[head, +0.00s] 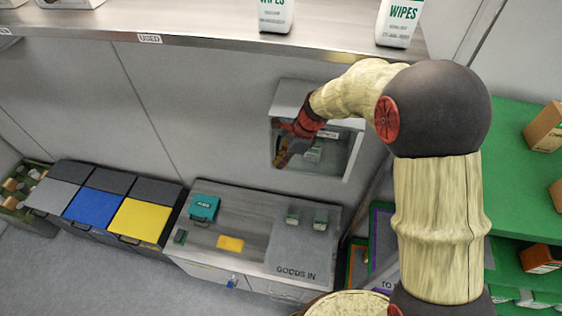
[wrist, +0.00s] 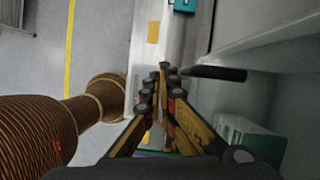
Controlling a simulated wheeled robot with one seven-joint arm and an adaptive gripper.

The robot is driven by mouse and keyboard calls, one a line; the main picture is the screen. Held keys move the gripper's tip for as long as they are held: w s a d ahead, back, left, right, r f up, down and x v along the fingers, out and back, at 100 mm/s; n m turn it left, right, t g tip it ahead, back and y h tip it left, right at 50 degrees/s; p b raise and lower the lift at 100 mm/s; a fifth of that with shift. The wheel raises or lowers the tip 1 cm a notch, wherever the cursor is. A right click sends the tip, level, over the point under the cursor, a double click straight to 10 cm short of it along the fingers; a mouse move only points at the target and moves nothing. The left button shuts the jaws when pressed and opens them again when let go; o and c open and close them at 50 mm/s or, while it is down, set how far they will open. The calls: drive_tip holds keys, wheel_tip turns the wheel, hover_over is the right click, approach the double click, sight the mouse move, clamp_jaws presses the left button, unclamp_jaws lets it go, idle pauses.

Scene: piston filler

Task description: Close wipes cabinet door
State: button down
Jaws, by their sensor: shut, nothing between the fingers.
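The wipes cabinet (head: 352,160) is a pale grey wall box with a window-like front, above the bench. A green and white pack (head: 313,150) shows inside; a green and white box also shows at the lower right of the wrist view (wrist: 250,140). My gripper (head: 280,160) is at the cabinet's left part, partly hidden by my wrist. In the wrist view its fingers (wrist: 163,82) are together and empty. A dark rod-like bar (wrist: 215,73), possibly a handle, lies just right of the fingertips; contact is unclear. I cannot tell the door's angle.
The goods-in bench (head: 262,262) stands below, with a teal box (head: 203,207) and a yellow item (head: 230,243). A shelf (head: 210,48) with wipes bottles runs above. Bins with grey, blue and yellow lids (head: 140,220) stand left. Green shelving (head: 510,150) is right.

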drive_tip(key=shift+w+a, duration=0.2)
drive_tip(key=shift+r, duration=0.1)
idle(0.4)
wheel_tip(320, 180, up, 3)
hover_over(322, 157)
drive_tip(key=s+a, duration=0.1)
drive_tip(key=s, duration=0.4)
drive_tip(key=shift+w, duration=0.15)
drive_tip(key=shift+a, duration=0.1)
